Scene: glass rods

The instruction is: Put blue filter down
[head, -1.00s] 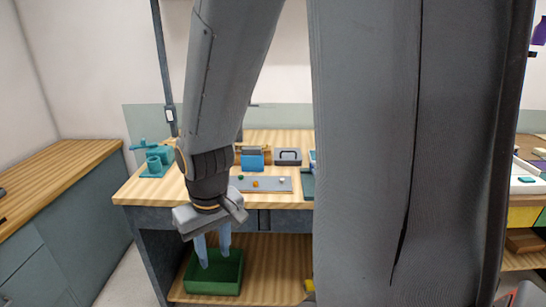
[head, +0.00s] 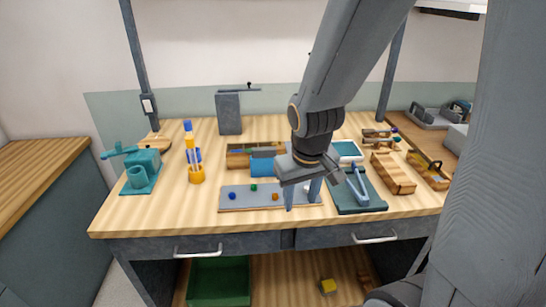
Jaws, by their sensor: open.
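A flat blue panel (head: 262,167), which looks like the blue filter, stands at the front of a low wooden rack (head: 240,155) on the bench. My gripper (head: 302,197) is open and points down over the right end of a grey tray (head: 240,202). The panel is to the left of and behind the fingers. My wrist hides part of the bench behind it.
Small coloured knobs sit on the grey tray. A dark green mat (head: 350,204) with a blue tool is close right of my gripper. An orange holder (head: 196,174) and a teal vise (head: 142,172) stand left. A green bin (head: 218,280) sits below the bench.

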